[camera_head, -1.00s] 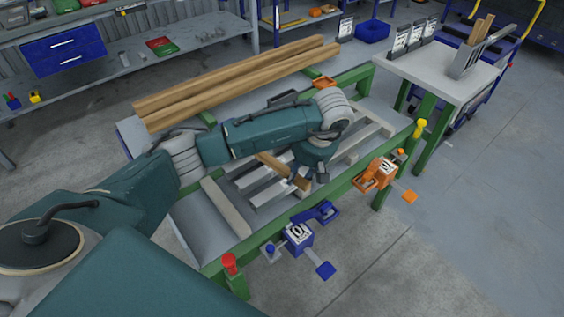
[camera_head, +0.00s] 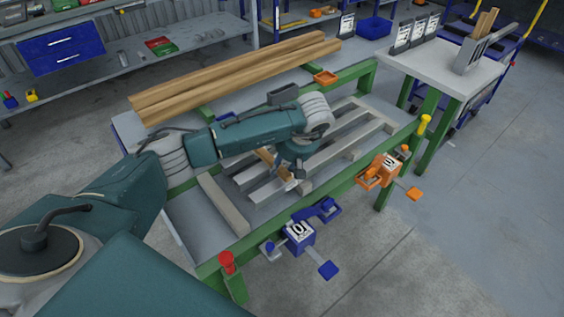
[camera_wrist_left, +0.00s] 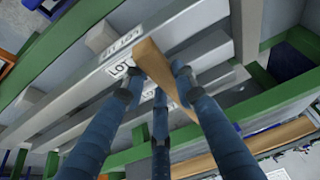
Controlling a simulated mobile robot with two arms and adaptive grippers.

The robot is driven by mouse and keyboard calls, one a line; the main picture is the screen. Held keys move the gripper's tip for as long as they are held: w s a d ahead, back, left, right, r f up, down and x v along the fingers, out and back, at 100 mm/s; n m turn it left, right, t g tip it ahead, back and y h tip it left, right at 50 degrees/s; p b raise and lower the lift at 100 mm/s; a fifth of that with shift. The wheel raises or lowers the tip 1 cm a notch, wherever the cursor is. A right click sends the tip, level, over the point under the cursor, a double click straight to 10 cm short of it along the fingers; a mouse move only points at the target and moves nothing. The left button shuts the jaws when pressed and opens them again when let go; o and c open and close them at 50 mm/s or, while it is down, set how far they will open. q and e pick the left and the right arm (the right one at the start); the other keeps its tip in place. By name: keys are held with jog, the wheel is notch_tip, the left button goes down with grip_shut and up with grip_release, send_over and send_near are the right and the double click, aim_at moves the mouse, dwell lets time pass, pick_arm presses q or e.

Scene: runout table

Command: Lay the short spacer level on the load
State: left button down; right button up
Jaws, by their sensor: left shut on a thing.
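The short spacer is a small wooden block (camera_head: 267,157), partly hidden behind my left gripper (camera_head: 294,170) in the head view. That gripper is shut on it. In the left wrist view the spacer (camera_wrist_left: 154,66) sits between the blue fingers of the gripper (camera_wrist_left: 156,86), slanting across the picture. The load is a layer of grey bars (camera_head: 265,191) on the green-framed table, directly below the gripper. In the wrist view a bar (camera_wrist_left: 90,78) bears a white lot label. I cannot tell whether the spacer touches the bars. My right gripper is not in view.
Long timber beams (camera_head: 235,80) lie along the table's far side. Blue (camera_head: 299,234) and orange (camera_head: 382,170) clamp-like devices sit on the near green rail (camera_head: 340,190). A loose pale bar (camera_head: 222,203) lies left of the load. A side table (camera_head: 445,75) stands at the right.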

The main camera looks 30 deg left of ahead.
pick_arm(q)
jog(key=shift+f, duration=0.6)
jog(key=c, duration=1.3)
grip_release()
jog(key=v, duration=1.2)
